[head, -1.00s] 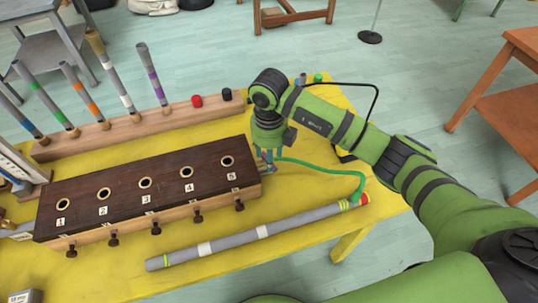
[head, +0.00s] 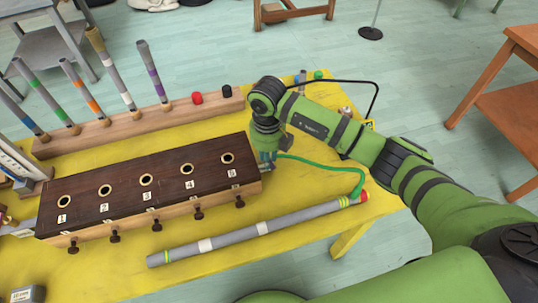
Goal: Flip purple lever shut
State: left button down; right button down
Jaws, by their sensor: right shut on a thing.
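A long box with a dark wood top (head: 125,192) stands on the yellow table, with holes labelled 1 to 5 and dark knobs along its front. My right gripper (head: 267,167) points down at the box's right end, beside hole 5. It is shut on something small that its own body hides. A green hose (head: 325,165) runs from there to the right. I cannot make out a purple lever; it may be hidden by the gripper. The only clear purple is a band on an upright grey tube (head: 152,72). My left gripper is not in view.
A wooden rack (head: 140,121) behind the box holds several colour-banded tubes, plus a red and a black cap. A long grey tube (head: 235,238) lies in front of the box. Yellow table (head: 300,238) is bare around that tube. A thin black bar (head: 340,85) arches behind my right arm.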

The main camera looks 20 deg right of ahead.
jog(key=shift+a+m, duration=0.3)
jog(key=shift+m, duration=0.6)
jog(key=c, duration=1.1)
grip_release()
notch_tip(320, 180, up, 12)
